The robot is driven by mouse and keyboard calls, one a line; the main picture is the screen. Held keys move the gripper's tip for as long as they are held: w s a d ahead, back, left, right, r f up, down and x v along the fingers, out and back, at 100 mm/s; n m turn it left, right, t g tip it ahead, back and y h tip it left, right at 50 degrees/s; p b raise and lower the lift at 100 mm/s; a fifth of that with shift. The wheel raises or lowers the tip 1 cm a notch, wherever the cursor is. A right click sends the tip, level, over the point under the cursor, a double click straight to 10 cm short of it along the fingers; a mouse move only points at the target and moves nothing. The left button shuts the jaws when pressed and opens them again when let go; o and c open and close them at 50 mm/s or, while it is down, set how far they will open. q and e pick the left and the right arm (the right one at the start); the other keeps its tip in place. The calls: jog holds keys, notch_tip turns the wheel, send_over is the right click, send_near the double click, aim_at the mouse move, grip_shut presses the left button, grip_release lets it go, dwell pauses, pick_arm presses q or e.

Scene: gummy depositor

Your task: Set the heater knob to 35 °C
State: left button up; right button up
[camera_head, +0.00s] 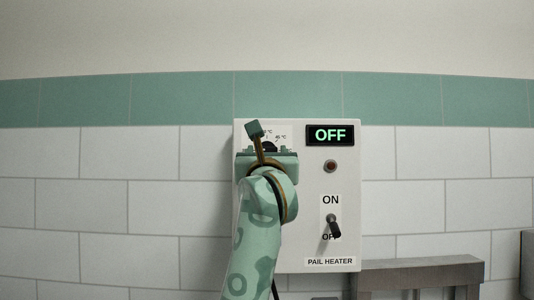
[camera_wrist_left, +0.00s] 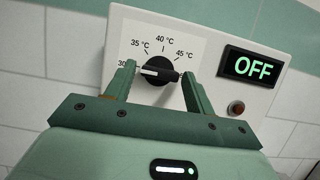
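The black heater knob (camera_wrist_left: 159,70) sits on a white dial plate marked 30, 35, 40 and 45 °C. Its white pointer is turned left, near the 30 °C mark. In the head view the knob (camera_head: 269,146) is mostly hidden behind my left gripper (camera_head: 266,151). In the left wrist view my left gripper (camera_wrist_left: 157,73) is open, with one finger on each side of the knob. Whether either finger touches the knob, I cannot tell. My right gripper is in neither view.
The pail heater box (camera_head: 290,258) is on the tiled wall. Its display (camera_head: 330,135) reads OFF, above a dark red lamp (camera_head: 330,166). The black lever switch (camera_head: 334,227) points down toward OFF. A grey metal stand (camera_head: 420,264) is at lower right.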

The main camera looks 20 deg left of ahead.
pick_arm(q)
jog(key=c, duration=0.6)
jog(key=m+h+p, duration=0.1)
jog(key=m, duration=0.1)
jog(key=m+h+p, duration=0.1)
jog(key=m+p, duration=0.1)
jog(key=shift+a+r+m, duration=0.2)
jog(key=shift+m, duration=0.2)
jog(key=m+h+p, duration=0.1)
jog(key=m+p, duration=0.1)
jog(key=m, duration=0.1)
jog(key=m+h+p, duration=0.2)
jog(key=m+p, duration=0.1)
jog(key=shift+s+a, duration=0.1)
jog(key=shift+f+m+h+p, duration=0.1)
jog(key=shift+m+h+p, duration=0.5)
jog(key=shift+m+p, duration=0.35)
jog(key=o, duration=1)
jog(key=shift+c, duration=0.2)
